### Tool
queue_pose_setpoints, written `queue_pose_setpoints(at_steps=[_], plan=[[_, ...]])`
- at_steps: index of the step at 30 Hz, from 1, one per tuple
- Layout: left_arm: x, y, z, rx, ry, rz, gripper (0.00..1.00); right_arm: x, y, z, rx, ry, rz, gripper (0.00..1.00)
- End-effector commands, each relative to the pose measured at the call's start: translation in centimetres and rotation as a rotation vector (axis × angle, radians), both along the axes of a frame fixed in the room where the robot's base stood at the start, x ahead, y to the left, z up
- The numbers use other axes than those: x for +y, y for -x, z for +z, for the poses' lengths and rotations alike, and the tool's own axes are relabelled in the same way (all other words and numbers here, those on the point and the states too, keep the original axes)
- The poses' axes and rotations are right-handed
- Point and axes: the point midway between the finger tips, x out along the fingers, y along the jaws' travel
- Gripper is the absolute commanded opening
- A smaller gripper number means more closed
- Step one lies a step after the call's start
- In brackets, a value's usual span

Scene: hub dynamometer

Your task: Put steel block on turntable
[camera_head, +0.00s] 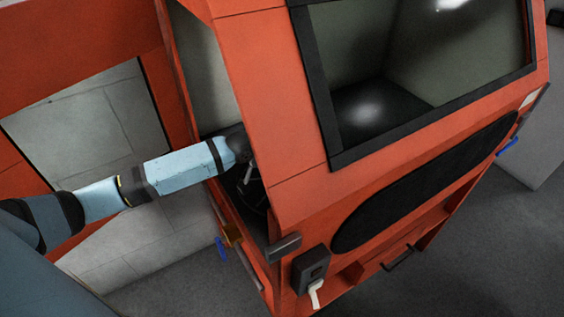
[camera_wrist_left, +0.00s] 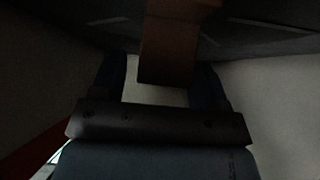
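My left arm reaches through the side opening of the orange cabinet in the head view. My left gripper (camera_head: 250,172) is inside, mostly hidden by the cabinet wall. The left wrist view is very dark. There, the two fingers of my left gripper (camera_wrist_left: 160,80) stand apart, with a dark brown block-like shape (camera_wrist_left: 168,55) between them, reaching beyond the fingertips. I cannot tell whether the fingers touch it, or whether it is the steel block. No turntable can be made out clearly. My right gripper is not in view.
The orange cabinet (camera_head: 290,130) has a dark-framed window (camera_head: 335,130) and a black oval panel (camera_head: 425,185) in front. Its opening edges lie close around my left arm. An open orange door frame (camera_head: 75,75) stands at the left. Grey floor (camera_head: 480,255) is clear at the right.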

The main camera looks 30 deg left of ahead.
Motion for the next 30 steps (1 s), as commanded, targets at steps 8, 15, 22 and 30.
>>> queue_pose_setpoints(at_steps=[8,15,22,30], plan=[[0.0,0.0,0.1,-0.001,0.001,0.0,0.68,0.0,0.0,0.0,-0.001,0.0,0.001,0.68],[0.7,1.1,2.1,0.003,-0.002,0.0,0.68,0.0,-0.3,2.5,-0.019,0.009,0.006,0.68],[2.1,3.5,5.1,0.002,-0.002,0.001,0.68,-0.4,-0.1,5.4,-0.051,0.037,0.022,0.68],[3.6,6.0,7.8,0.003,-0.001,0.001,0.68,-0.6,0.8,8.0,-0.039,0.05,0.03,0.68]])
